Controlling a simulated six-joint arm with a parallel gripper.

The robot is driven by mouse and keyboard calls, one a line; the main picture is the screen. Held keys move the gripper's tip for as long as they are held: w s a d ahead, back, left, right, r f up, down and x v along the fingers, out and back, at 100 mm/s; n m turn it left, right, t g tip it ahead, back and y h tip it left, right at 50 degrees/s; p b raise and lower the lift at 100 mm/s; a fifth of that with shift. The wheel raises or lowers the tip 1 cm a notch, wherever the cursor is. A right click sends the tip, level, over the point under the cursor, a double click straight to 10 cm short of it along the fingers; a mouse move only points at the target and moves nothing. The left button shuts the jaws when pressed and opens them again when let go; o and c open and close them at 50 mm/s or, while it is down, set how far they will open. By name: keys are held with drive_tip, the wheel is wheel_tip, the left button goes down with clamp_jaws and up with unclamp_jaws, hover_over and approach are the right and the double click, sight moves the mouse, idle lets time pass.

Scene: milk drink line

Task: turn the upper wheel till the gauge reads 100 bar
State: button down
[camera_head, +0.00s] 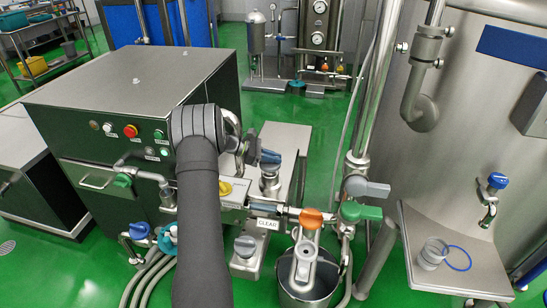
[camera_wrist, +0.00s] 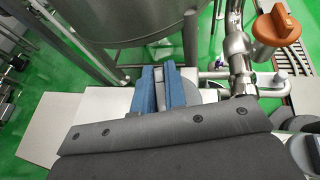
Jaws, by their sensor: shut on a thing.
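My gripper (camera_head: 266,156) is to the right of the dark-fronted steel cabinet, at the top of a short metal valve post. Its blue fingers also show in the wrist view (camera_wrist: 162,90), close together. It is shut on the upper wheel (camera_head: 269,169), a small grey-blue wheel on the post; the fingers hide part of it. A similar lower grey-blue wheel (camera_head: 245,243) sits nearer the front, apart from the gripper. I cannot make out a gauge with a readable needle near the wheel; my arm covers part of that area.
The cabinet (camera_head: 130,75) stands left of my arm. An orange valve handle (camera_head: 311,218) and a green one (camera_head: 362,211) sit on pipes to the right. A steel tank (camera_head: 470,110) and a shelf with a clear cup (camera_head: 432,252) are farther right.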

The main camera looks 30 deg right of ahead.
drive_tip(key=shift+s+a+m+g+y, duration=0.1)
drive_tip(key=shift+m+g+y, duration=0.7)
drive_tip(key=shift+m+g, duration=0.35)
drive_tip(key=shift+m, duration=0.25)
drive_tip(key=c, duration=1.5)
unclamp_jaws()
drive_tip(key=shift+o, duration=0.2)
drive_tip(key=shift+r, duration=0.1)
drive_tip(key=shift+r, duration=0.3)
drive_tip(key=r, duration=0.2)
drive_tip(key=s+r, duration=0.1)
drive_tip(key=r, duration=0.1)
drive_tip(key=shift+d, duration=0.2)
drive_tip(key=s+d+r, duration=0.3)
drive_tip(key=s+r, duration=0.3)
drive_tip(key=s, duration=0.4)
drive_tip(key=shift+d+r, duration=0.15)
drive_tip(key=shift+d, duration=0.1)
